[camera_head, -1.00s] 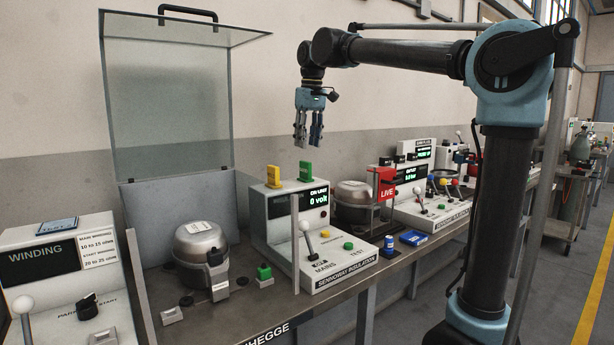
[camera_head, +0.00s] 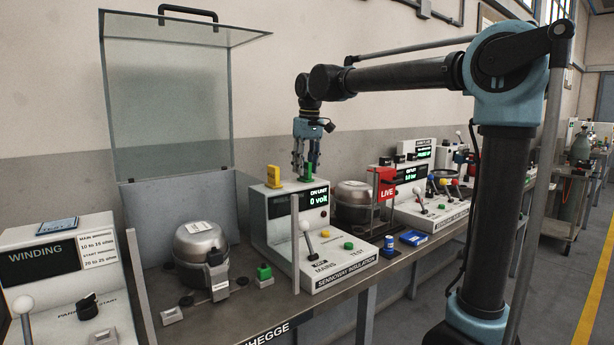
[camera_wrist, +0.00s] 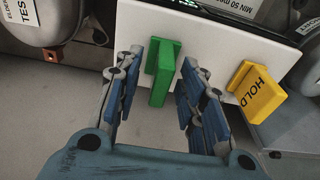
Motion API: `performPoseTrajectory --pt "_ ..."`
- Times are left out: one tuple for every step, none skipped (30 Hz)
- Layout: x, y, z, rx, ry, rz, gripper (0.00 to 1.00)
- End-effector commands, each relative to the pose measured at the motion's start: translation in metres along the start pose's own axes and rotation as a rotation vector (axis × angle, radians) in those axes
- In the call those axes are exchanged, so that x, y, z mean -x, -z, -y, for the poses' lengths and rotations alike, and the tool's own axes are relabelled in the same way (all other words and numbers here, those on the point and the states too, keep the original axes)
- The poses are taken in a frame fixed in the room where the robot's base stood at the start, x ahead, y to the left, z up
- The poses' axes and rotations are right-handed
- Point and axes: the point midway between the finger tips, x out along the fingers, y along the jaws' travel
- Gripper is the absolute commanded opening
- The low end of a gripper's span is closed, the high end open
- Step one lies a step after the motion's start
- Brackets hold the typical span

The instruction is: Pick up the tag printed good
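A green tag (camera_head: 309,174) stands upright on top of the white insulation tester (camera_head: 284,204); its print cannot be read. The green tag also shows in the wrist view (camera_wrist: 163,75), between my two fingers. My gripper (camera_head: 305,166) is open, pointing down, with a finger on either side of the green tag and gaps visible on both sides in the wrist view. A yellow tag (camera_head: 273,176) stands to the left of the green one on the same tester; in the wrist view the yellow tag (camera_wrist: 257,95) reads HOLD.
A raised clear guard (camera_head: 165,100) and a compressor (camera_head: 201,245) stand left of the tester. A second compressor (camera_head: 354,197) and a red LIVE sign (camera_head: 387,190) stand to its right. The wall is behind.

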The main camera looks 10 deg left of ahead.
Motion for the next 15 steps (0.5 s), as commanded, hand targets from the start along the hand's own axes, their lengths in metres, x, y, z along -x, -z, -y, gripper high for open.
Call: performPoseTrajectory --pt "0.0002 0.0001 0.0 0.0 0.0 0.0 0.37" --pt "0.0002 0.0001 0.0 0.0 0.0 0.0 0.37" --pt "0.0003 0.0001 0.0 0.0 0.0 0.0 0.34" --pt "0.0003 0.0001 0.0 0.0 0.0 0.0 0.28" --pt "0.0003 0.0001 0.0 0.0 0.0 0.0 0.21" --pt "0.0004 0.0001 0.0 0.0 0.0 0.0 0.12" --pt "0.0004 0.0001 0.0 0.0 0.0 0.0 0.05" --pt "0.0004 0.0001 0.0 0.0 0.0 0.0 0.0" --pt "0.0004 0.0001 0.0 0.0 0.0 0.0 0.0" --pt "0.0004 0.0001 0.0 0.0 0.0 0.0 0.0" --pt "0.0005 0.0001 0.0 0.0 0.0 0.0 0.0" --pt "0.0005 0.0001 0.0 0.0 0.0 0.0 0.0" --pt "0.0005 0.0001 0.0 0.0 0.0 0.0 0.0" --pt "0.0005 0.0001 0.0 0.0 0.0 0.0 0.0" --pt "0.0005 0.0001 -0.0001 0.0 0.0 0.0 0.0"
